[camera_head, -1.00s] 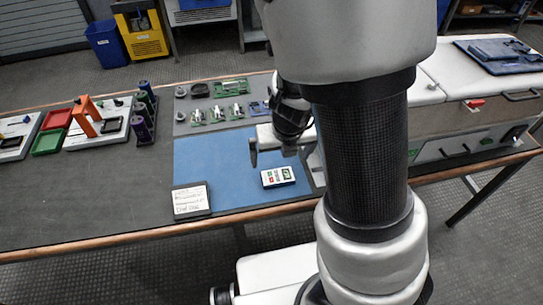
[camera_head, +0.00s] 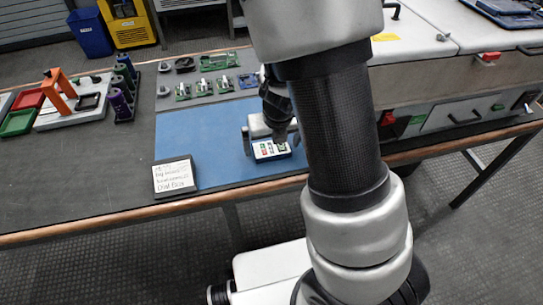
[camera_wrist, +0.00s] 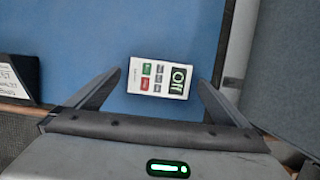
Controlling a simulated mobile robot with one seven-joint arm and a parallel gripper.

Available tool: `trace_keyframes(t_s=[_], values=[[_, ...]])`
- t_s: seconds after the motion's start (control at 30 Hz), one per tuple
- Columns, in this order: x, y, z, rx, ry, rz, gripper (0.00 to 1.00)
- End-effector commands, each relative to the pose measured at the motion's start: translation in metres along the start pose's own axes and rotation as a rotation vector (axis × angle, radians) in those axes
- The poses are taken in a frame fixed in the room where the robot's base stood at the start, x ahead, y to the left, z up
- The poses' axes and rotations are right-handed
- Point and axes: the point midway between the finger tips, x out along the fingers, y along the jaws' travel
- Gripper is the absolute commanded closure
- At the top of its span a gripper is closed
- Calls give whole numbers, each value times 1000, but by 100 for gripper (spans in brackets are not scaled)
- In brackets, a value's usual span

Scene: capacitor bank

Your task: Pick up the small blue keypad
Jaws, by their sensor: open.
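A small blue part (camera_head: 247,81) sits at the back among green boards.
A card with handwriting (camera_head: 173,177) stands on the mat's front left. Several green boards (camera_head: 205,88) lie on a grey strip behind. A grey cabinet (camera_head: 445,110) borders the right.

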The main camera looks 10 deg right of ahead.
Motion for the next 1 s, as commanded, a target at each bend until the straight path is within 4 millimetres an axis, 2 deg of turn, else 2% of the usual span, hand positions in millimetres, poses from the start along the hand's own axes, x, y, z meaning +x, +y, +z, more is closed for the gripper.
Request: trace_keyframes(t_s=[0.03,0.27,0.37,0.53,0.77,0.87,1.0], values=[[10,0,-1,0,0,-1,0],[9,0,0,0,0,0,0],[9,0,0,0,0,0,14],[9,0,0,0,0,0,42],[8,0,1,0,-1,0,42],[-2,0,4,-1,-1,0,42],[-30,1,13,-2,-3,0,42]])
